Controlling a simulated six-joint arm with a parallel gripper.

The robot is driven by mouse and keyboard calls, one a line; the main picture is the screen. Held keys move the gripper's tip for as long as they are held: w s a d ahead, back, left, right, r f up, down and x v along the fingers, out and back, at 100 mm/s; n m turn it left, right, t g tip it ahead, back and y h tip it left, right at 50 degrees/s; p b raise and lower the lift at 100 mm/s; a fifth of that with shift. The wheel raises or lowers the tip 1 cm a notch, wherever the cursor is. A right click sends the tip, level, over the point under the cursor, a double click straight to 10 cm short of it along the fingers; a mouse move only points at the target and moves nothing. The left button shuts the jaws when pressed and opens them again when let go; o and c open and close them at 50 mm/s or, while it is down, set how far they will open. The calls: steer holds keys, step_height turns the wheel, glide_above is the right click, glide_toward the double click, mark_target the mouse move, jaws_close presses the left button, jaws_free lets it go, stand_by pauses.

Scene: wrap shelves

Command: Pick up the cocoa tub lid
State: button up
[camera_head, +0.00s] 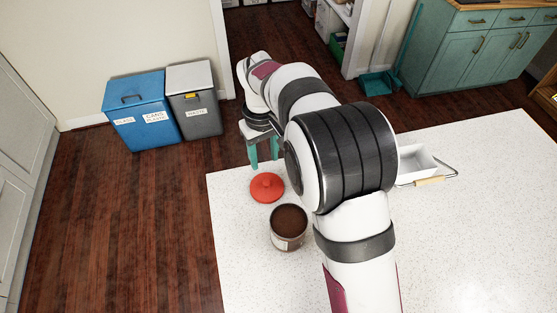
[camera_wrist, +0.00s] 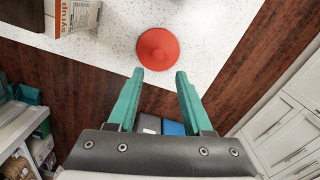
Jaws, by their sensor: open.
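The red cocoa tub lid (camera_head: 267,187) lies flat on the white speckled counter near its left edge, with a small knob on top. It also shows in the wrist view (camera_wrist: 158,49), ahead of my fingertips. The open cocoa tub (camera_head: 289,228), full of brown powder, stands just in front of the lid in the head view. My gripper (camera_head: 263,150) has teal fingers and hangs at the counter's far edge, behind the lid. In the wrist view my gripper (camera_wrist: 159,72) is open and empty, its fingers spread apart and not touching the lid.
A syrup carton (camera_wrist: 72,14) shows at the top left of the wrist view. A white tray with a wooden handle (camera_head: 418,165) is on the counter right of my arm. Blue (camera_head: 140,108) and grey (camera_head: 193,102) bins stand on the floor beyond. The counter around the lid is mostly clear.

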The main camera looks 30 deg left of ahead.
mark_target(267, 183)
steer(key=f, duration=1.1)
steer(key=shift+w+a+f, duration=0.1)
steer(key=shift+w+f, duration=0.15)
steer(key=shift+f, duration=0.1)
jaws_close()
